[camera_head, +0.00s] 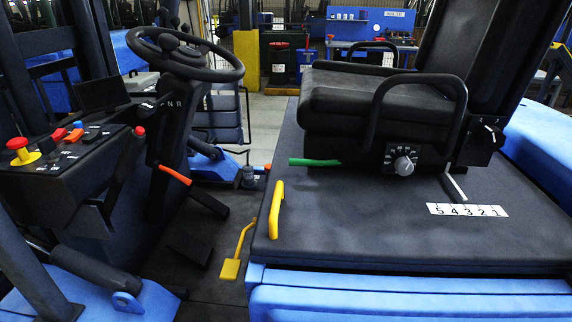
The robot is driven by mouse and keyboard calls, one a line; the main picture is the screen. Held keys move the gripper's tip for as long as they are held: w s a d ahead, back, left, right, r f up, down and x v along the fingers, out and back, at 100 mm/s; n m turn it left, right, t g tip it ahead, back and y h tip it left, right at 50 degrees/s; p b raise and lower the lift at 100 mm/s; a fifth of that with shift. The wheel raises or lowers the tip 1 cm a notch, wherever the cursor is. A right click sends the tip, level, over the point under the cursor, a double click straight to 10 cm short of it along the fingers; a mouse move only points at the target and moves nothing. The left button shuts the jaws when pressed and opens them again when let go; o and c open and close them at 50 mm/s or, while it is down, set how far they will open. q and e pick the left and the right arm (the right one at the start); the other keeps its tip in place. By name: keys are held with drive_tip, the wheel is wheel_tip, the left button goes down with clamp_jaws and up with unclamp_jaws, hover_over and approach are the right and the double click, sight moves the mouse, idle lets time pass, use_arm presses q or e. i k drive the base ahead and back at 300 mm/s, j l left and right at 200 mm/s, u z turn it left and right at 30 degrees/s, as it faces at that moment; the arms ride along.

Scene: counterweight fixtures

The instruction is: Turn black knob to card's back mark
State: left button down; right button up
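A black knob (494,137) sits on the dark side panel at the right of the seat, with a small light line on its face. Its exact pointing direction is too small to tell. A white card (467,210) printed with what looks like 5 4 3 2 1 lies on the dark deck below the knob. A grey knob (404,165) with pale marks around it is on the seat base, left of the black knob. Neither of my grippers shows in the head view.
The black seat (375,100) has a looped armrest (418,82) left of the black knob. A green lever (314,162) and a yellow handle (276,209) are further left.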

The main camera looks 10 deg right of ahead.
sight(491, 138)
drive_tip(key=z, duration=1.6)
drive_tip(key=k+l, duration=0.4)
drive_tip(key=l, duration=0.2)
drive_tip(key=i+l+u, duration=0.15)
drive_tip(key=u, duration=0.25)
drive_tip(key=i+l+u, duration=0.2)
drive_tip(key=u, duration=0.2)
drive_tip(key=i+l+u, duration=0.1)
drive_tip(key=l+u, duration=0.3)
drive_tip(key=j, duration=0.1)
